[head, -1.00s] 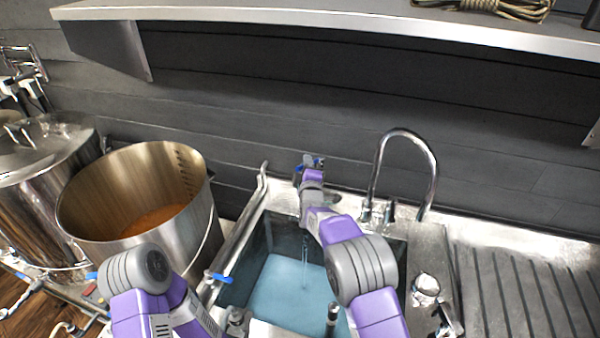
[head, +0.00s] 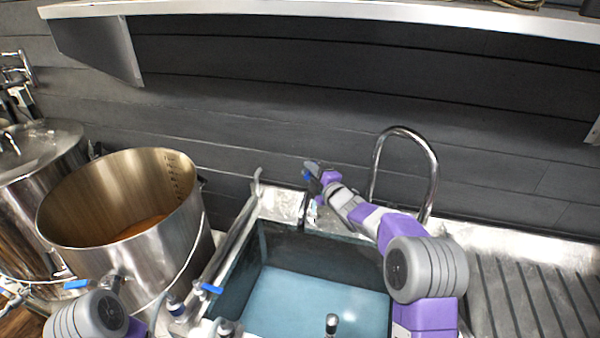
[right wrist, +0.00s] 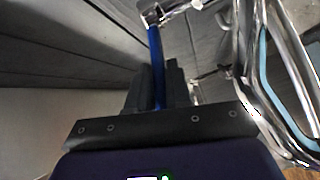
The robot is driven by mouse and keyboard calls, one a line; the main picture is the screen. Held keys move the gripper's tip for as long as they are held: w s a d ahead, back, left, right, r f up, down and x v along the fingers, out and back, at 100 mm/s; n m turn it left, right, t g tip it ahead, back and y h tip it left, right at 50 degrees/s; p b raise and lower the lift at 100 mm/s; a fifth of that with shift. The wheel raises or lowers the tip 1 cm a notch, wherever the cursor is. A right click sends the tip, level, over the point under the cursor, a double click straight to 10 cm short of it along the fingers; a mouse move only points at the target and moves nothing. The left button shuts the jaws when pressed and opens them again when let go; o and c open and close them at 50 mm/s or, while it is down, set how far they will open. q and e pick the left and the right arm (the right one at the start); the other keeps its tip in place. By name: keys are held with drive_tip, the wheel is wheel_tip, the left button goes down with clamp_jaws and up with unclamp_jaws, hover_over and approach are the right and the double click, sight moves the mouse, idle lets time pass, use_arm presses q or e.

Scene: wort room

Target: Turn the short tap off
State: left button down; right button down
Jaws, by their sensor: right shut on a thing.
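The short tap (head: 313,213) stands at the back edge of the sink, partly hidden by my right gripper. Its blue lever (right wrist: 157,62) shows in the right wrist view, between the two dark fingers, with chrome tap metal at its far end. My right gripper (head: 313,172) is shut on the blue lever. No water stream shows below the tap. The sink basin (head: 250,262) holds bluish water.
A tall curved tap (head: 377,165) stands to the right, partly behind my right arm. A ribbed drainboard (head: 545,290) lies at the right. A large open pot (head: 200,235) and a lidded pot (head: 62,145) stand at the left. A shelf (head: 330,12) hangs above.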

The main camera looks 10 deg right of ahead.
idle(0.4)
drive_tip(key=c, duration=1.2)
unclamp_jaws()
drive_tip(key=shift+d, duration=0.1)
drive_tip(key=shift+o, duration=0.2)
drive_tip(key=shift+s, duration=0.15)
drive_tip(key=v, duration=0.7)
drive_tip(key=shift+s, duration=0.15)
drive_tip(key=shift+d, duration=0.1)
